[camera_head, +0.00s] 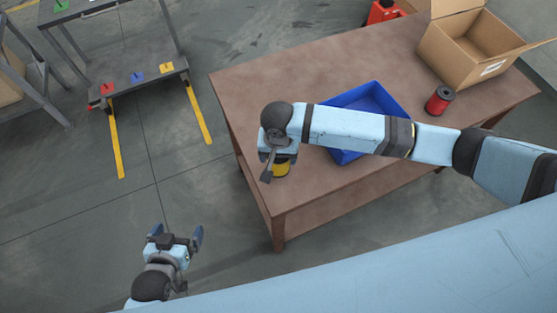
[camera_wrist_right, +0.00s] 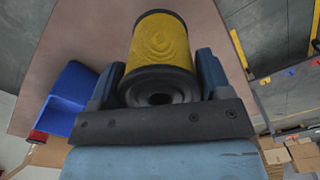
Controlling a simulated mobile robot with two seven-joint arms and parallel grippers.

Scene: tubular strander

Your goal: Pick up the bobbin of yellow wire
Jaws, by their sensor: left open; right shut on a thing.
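The bobbin of yellow wire (camera_head: 281,170) has black end flanges and is at the near left part of the brown table, mostly hidden under my right gripper (camera_head: 275,164) in the head view. In the right wrist view the bobbin (camera_wrist_right: 160,50) sits between the two fingers of my right gripper (camera_wrist_right: 159,78), which is shut on it. Whether it touches the table top I cannot tell. My left gripper (camera_head: 175,238) is open and empty, over the floor to the left of the table.
The brown table (camera_head: 245,100) holds a blue bin (camera_head: 390,97) partly behind my right arm, a red bobbin (camera_head: 440,100) and an open cardboard box (camera_head: 470,45). A grey rack (camera_head: 140,80) with red, blue and yellow holders stands at the upper left. Open floor lies between.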

